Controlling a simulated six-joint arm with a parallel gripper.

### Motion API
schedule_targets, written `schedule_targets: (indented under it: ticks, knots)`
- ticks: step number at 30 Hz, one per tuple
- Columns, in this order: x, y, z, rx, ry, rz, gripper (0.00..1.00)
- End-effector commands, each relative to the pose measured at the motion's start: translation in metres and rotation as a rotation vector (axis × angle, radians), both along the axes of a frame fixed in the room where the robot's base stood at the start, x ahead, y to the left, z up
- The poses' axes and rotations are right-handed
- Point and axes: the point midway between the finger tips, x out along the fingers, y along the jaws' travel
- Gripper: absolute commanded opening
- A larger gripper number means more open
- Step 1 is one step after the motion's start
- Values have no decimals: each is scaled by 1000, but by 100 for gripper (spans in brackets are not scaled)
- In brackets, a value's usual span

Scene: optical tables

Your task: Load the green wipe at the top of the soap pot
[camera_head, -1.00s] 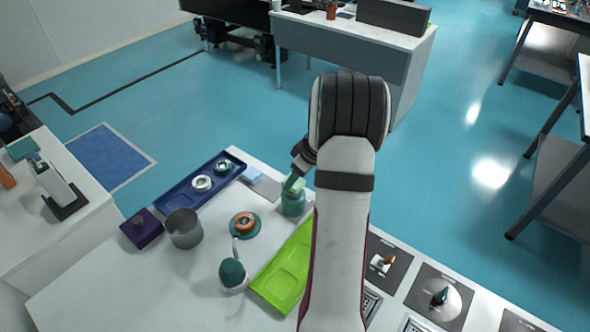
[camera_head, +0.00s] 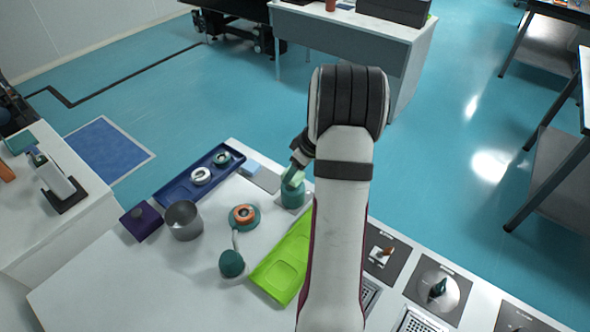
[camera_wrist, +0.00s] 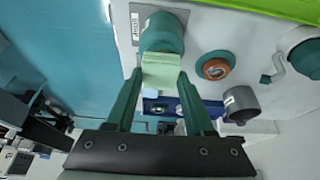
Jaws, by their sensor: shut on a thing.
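My gripper (camera_wrist: 160,78) is shut on the pale green wipe (camera_wrist: 161,72), a small block-like pad held between the teal fingertips. In the head view the wipe (camera_head: 294,178) is tilted and sits right at the top of the teal soap pot (camera_head: 292,198). In the wrist view the soap pot (camera_wrist: 162,32) stands just beyond the wipe, which overlaps its near edge. I cannot tell whether the wipe touches the pot. My arm hides part of the area to the right of the pot.
A lime green tray (camera_head: 280,270) lies in front of the pot. A blue tray (camera_head: 180,188) with ring-shaped parts, an orange-and-teal round part (camera_head: 244,215), a grey cup (camera_head: 184,222) and a purple block (camera_head: 141,222) stand to the left. The front left tabletop is clear.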

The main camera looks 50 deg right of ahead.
Motion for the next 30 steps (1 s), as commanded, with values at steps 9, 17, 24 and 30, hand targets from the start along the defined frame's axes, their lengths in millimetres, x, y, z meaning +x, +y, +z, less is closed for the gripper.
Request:
schedule_targets:
  ticks: [9, 17, 24, 30]
  knots:
    - [0, 0, -4, 1, -1, -1, 9]
    - [0, 0, -7, 1, 0, -1, 9]
    - [0, 0, -10, 1, 0, -1, 9]
    - [0, 0, -13, 1, 0, -1, 9]
